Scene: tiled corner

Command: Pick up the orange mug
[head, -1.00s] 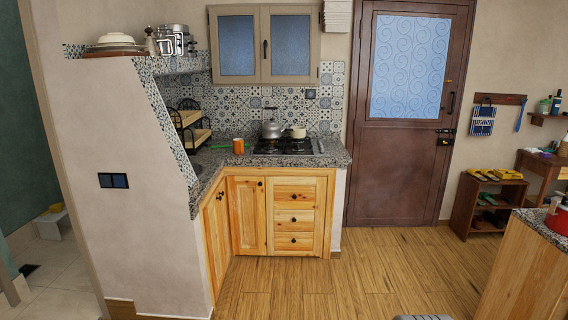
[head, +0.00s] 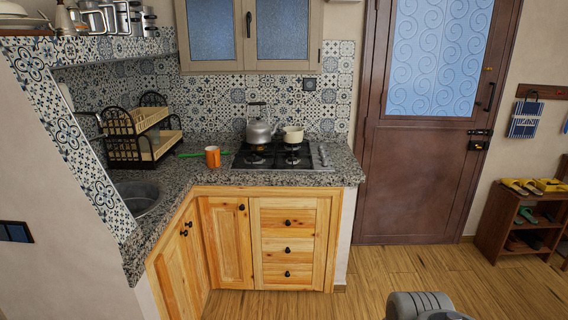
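The orange mug (head: 212,157) stands upright on the speckled stone counter (head: 205,178), just left of the stove. A green object (head: 190,154) lies beside it on the left; I cannot tell what it is. A grey rounded part of my own arm shows at the bottom edge, right of centre. My gripper's fingers are not in view, and the mug is well ahead of me across the floor.
A gas stove (head: 285,158) holds a kettle (head: 260,130) and a cream pot (head: 292,134). A dish rack (head: 138,140) and a sink (head: 138,198) are on the left. Wooden cabinets (head: 288,245) front the counter. The wooden floor (head: 440,275) before them is clear. A shoe rack (head: 515,215) stands right.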

